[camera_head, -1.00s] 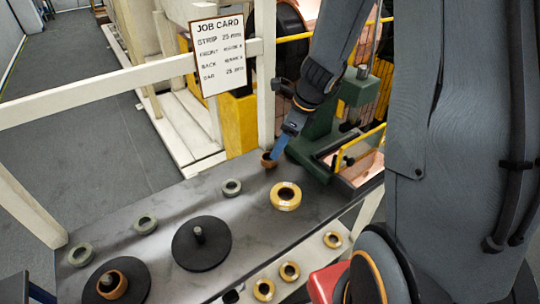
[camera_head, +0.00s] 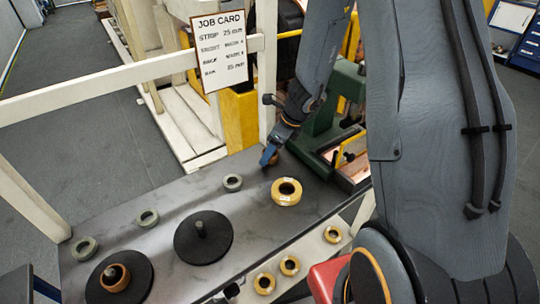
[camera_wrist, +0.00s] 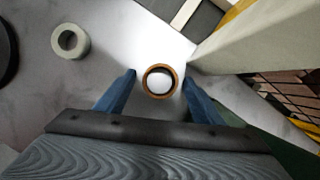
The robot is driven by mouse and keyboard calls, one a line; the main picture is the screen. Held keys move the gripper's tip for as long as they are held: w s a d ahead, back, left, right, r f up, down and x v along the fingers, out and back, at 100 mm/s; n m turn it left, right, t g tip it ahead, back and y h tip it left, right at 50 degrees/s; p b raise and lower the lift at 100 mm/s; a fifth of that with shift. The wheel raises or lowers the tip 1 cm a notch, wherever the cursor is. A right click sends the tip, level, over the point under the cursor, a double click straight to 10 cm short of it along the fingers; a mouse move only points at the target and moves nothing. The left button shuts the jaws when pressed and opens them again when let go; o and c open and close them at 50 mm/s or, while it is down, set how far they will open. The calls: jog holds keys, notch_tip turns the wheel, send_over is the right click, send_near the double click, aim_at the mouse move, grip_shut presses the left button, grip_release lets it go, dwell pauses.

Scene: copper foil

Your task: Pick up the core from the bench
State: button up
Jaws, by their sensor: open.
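A small copper-brown ring, which looks like the core (camera_wrist: 146,85), stands on the grey bench (camera_head: 160,215) near its far right end. In the wrist view it lies between the tips of my open blue fingers, with a gap on each side. My gripper (camera_wrist: 159,78) is open and empty; whether its tips are down to bench level is hard to tell. In the head view my gripper (camera_head: 268,157) points down at the far end of the bench and hides most of this ring (camera_head: 276,160).
A yellow roll (camera_head: 287,197) and a grey ring (camera_head: 232,183) lie nearby. Two black discs (camera_head: 203,250) with spindles stand closer, one carrying a brown ring (camera_head: 115,285). Several small yellow rolls line the front shelf. A green machine (camera_head: 318,140) and white post (camera_head: 266,70) flank the gripper.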

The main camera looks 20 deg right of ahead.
jog(key=c, duration=1.1)
